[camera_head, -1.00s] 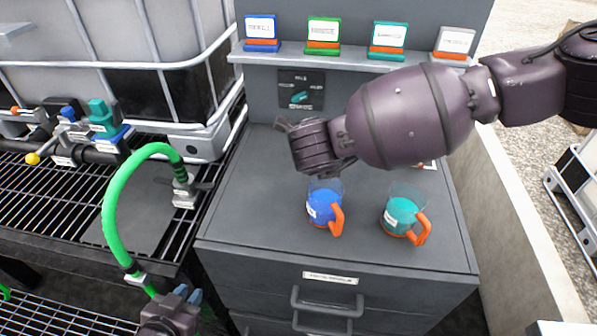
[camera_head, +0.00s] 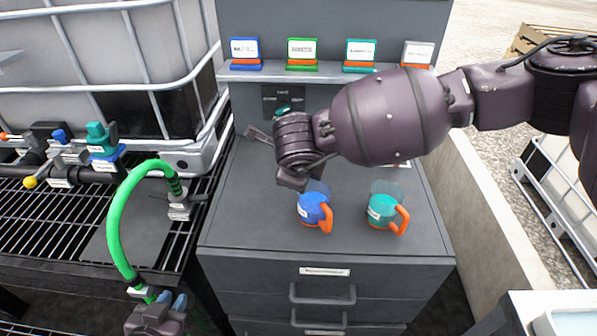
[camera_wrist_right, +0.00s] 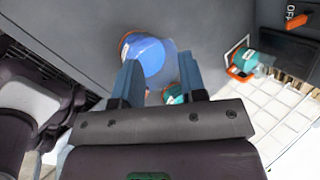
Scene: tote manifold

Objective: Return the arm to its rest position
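My right arm reaches in from the right of the head view over the grey cabinet top (camera_head: 235,215). Its gripper (camera_head: 270,160) points away, above and left of the blue jug; its fingers are mostly hidden there. In the right wrist view the two blue fingers of the right gripper (camera_wrist_right: 160,85) stand apart with nothing held between them. My left gripper (camera_head: 172,300) is at the bottom of the head view, close beside the lower end of the green hose (camera_head: 118,225). Its two blue fingertips show a small gap; I see nothing clasped between them.
A blue jug (camera_head: 311,208) and a teal jug (camera_head: 381,208), both with orange handles, stand on the cabinet top. A shelf (camera_head: 270,76) with several coloured label stands is behind. A tote (camera_head: 60,60) and manifold valves (camera_head: 103,140) are left. A concrete wall (camera_head: 470,200) runs right.

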